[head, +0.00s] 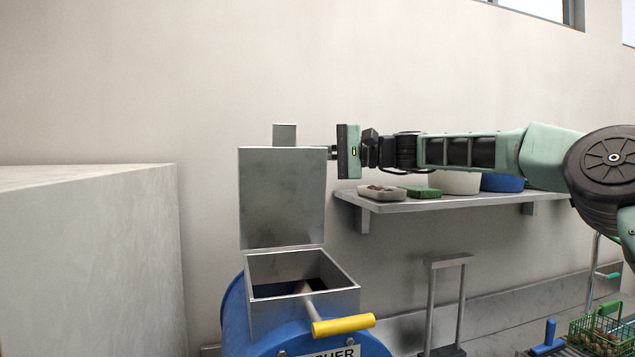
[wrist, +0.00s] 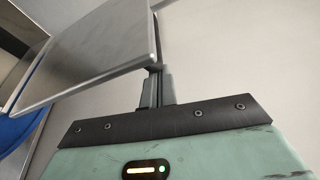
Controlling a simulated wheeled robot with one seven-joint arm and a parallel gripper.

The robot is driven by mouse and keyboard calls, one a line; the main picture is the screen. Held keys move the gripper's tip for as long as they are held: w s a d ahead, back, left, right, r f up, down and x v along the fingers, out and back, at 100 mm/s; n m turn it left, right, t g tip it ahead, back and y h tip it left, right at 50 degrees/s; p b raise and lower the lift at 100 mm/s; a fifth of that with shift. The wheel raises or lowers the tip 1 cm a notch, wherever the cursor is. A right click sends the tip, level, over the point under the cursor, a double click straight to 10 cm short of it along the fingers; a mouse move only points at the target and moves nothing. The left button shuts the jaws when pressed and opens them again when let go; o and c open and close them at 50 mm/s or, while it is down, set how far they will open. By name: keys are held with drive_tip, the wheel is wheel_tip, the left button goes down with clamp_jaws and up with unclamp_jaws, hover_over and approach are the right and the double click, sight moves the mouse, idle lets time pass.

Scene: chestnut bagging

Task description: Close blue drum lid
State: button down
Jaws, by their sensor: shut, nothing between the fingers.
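The blue drum (head: 235,310) stands at the lower middle of the head view, with a square metal hopper (head: 303,318) on top. Its grey metal lid (head: 282,198) stands upright and open at the back edge of the hopper, with a small tab (head: 284,134) on its top edge. My gripper (head: 331,153) is shut and empty at the lid's upper right edge, with its fingertips close to or behind that edge. In the wrist view the fingers (wrist: 157,88) are together near the lid's edge (wrist: 95,50). I cannot tell whether they touch it.
A yellow-handled crank (head: 343,325) sticks out in front of the hopper. A pale block (head: 85,260) stands at the left. A wall shelf (head: 430,204) holds a tray, a green sponge and bowls beneath my arm. A green basket (head: 600,333) is at lower right.

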drive_tip(key=s+d+f+n+g+y+b, duration=0.2)
drive_tip(key=s+f+n+b, duration=0.4)
drive_tip(key=b, duration=1.7)
drive_tip(key=s+d+f+n+g+y+b, duration=0.2)
drive_tip(key=s+f+n+b, duration=0.5)
drive_tip(key=b, duration=1.6)
drive_tip(key=shift+s+f+n, duration=0.3)
drive_tip(key=shift+s+n, duration=2.2)
drive_tip(key=shift+s, duration=1.45)
drive_tip(key=shift+f+b, duration=0.2)
drive_tip(key=shift+b, duration=0.1)
